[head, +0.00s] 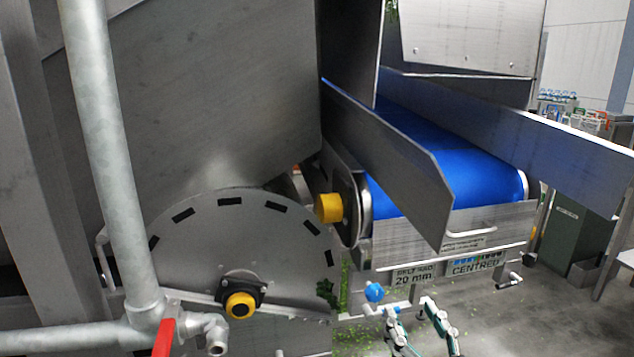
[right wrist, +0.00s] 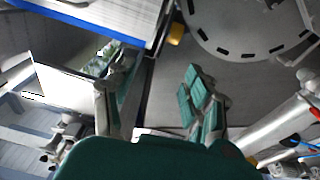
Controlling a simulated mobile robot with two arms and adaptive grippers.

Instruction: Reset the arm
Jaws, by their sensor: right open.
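My right gripper (head: 411,312) shows at the bottom of the head view, right of centre. Its two green and white fingers stand apart, below the front end of the conveyor with the blue belt (head: 437,150). In the right wrist view the right gripper (right wrist: 150,98) is open, with nothing between its fingers. A green part of the gripper fills the bottom of that view. My left gripper is not in view.
A round plate with a yellow-capped hub (head: 240,305), a grey pipe (head: 108,150) and a red lever (head: 164,338) stand at the left. A blue ball-shaped knob (head: 374,292) is close left of the right gripper. Open floor (head: 520,320) lies to its right.

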